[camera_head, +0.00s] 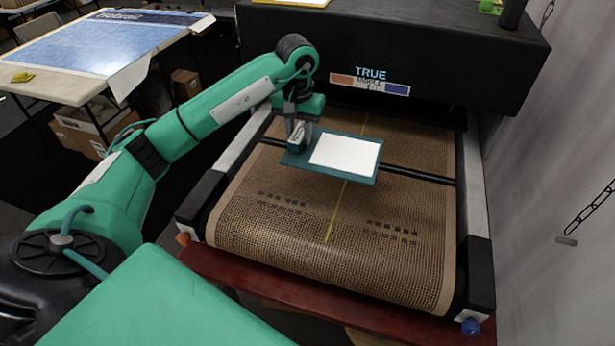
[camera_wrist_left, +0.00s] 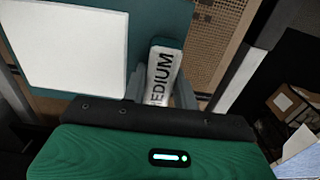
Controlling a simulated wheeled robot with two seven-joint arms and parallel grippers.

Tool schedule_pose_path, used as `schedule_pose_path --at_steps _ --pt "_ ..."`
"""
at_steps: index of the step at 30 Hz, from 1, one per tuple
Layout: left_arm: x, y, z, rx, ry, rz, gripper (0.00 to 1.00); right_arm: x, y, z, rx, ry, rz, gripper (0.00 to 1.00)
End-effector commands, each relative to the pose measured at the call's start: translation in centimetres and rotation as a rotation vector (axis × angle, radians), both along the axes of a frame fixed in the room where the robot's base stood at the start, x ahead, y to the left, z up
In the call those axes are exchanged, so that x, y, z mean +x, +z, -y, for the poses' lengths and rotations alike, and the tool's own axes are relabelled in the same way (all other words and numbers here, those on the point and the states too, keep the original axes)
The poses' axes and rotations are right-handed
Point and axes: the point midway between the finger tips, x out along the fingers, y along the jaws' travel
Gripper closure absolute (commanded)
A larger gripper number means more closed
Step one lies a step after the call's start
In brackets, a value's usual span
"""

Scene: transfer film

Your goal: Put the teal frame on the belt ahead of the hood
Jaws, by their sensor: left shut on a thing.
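The teal frame (camera_head: 372,180) has a white panel in its middle and a handle at its left end. My left gripper (camera_head: 297,138) is shut on that handle, which reads "MEDIUM" in the left wrist view (camera_wrist_left: 162,75). The frame lies roughly level over the brown mesh belt (camera_head: 290,225), near its middle; I cannot tell whether it touches the belt. The black hood (camera_head: 440,60) stands behind it, with a "TRUE" label on its front. My right gripper is not in view.
A dark bar (camera_head: 420,176) crosses the belt, partly hidden by the frame. Grey side rails flank the belt. A table (camera_head: 90,50) with a blue sheet stands at the back left, with boxes beneath. A wall with a hanging chain (camera_head: 590,205) is on the right.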

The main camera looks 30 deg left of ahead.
Motion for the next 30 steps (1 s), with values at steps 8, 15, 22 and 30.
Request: schedule_pose_path --at_steps 8,15,22,30 --pt "-0.1 -6.4 0.1 -0.002 -0.001 -0.006 0.96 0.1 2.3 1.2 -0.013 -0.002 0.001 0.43" --pt "0.0 -10.9 0.1 -0.002 0.000 -0.001 0.96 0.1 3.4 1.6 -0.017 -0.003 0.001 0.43" --pt "-0.1 -12.7 0.1 -0.001 0.000 -0.001 0.96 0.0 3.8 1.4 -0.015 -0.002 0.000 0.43" --pt "0.0 -15.7 0.1 0.000 -0.001 0.001 0.96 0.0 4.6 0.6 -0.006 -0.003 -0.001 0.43"
